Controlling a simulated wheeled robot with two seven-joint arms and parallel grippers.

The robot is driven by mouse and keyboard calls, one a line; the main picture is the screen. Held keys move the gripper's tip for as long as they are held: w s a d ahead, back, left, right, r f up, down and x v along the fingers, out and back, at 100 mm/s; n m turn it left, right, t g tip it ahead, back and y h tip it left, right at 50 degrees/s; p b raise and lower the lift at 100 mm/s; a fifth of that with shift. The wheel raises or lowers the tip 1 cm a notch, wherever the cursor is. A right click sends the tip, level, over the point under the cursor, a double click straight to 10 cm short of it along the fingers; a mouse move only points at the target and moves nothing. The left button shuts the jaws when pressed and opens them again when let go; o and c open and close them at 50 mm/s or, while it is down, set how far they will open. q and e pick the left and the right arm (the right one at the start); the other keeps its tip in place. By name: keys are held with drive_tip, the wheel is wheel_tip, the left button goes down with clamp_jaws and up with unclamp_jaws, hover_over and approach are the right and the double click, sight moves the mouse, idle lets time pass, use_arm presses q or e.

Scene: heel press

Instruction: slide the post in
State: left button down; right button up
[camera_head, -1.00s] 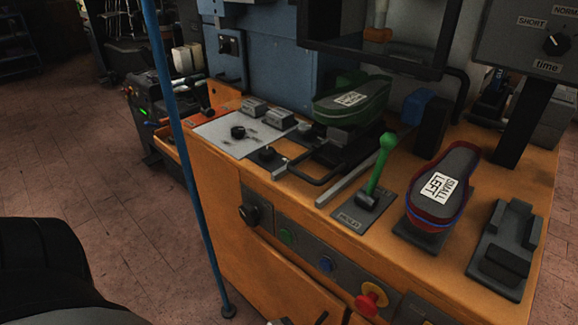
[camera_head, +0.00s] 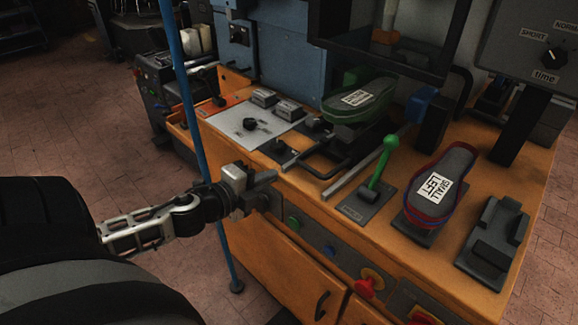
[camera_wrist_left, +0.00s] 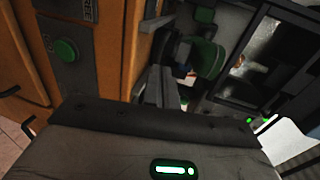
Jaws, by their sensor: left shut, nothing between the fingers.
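The green shoe form (camera_head: 358,98), with a white label on top, sits on a dark support on the orange bench (camera_head: 305,195). I take this support for the post; it is mostly hidden under the form. My right gripper is not in view.
A green-knobbed lever (camera_head: 376,176) and a red-edged shoe labelled SMALL LEFT (camera_head: 441,187) stand right of the handle. A blue pole (camera_head: 183,88) rises just left of my gripper.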

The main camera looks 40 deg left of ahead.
sight(298, 164)
use_arm(q)
drive_tip(key=x, duration=0.7)
drive_tip(key=shift+w+f, duration=0.1)
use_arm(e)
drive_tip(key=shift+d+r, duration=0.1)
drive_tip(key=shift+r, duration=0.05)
